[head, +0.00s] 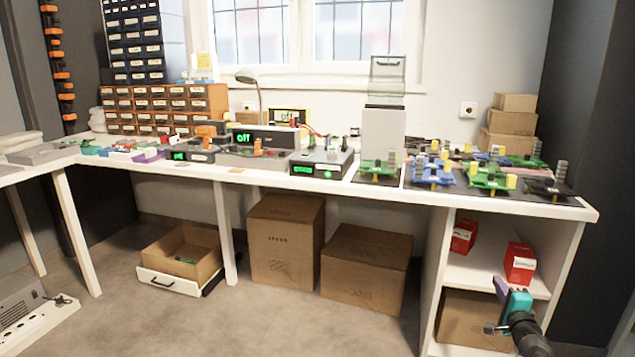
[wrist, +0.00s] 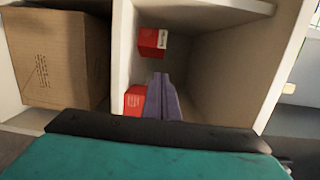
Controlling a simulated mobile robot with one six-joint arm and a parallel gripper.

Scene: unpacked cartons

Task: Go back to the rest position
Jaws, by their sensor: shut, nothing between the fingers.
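My gripper (head: 501,286) shows at the lower right of the head view, in front of the open shelf unit under the bench. Its purple fingers (wrist: 162,98) are together and empty in the wrist view, pointing into the shelf compartment. A red box (head: 519,263) sits on the middle shelf just beyond the fingers; it cannot be told whether they touch it. A second red box (head: 463,236) stands farther left on the same shelf. Both red boxes also show in the wrist view, one near the fingers' left side and one farther up.
The white bench (head: 400,195) runs overhead, with circuit boards and instruments on it. Cardboard cartons (head: 286,240) stand under it to the left. An open drawer-like box (head: 182,258) lies on the floor. The shelf's right side panel (head: 562,262) is close to my gripper. Floor at centre front is clear.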

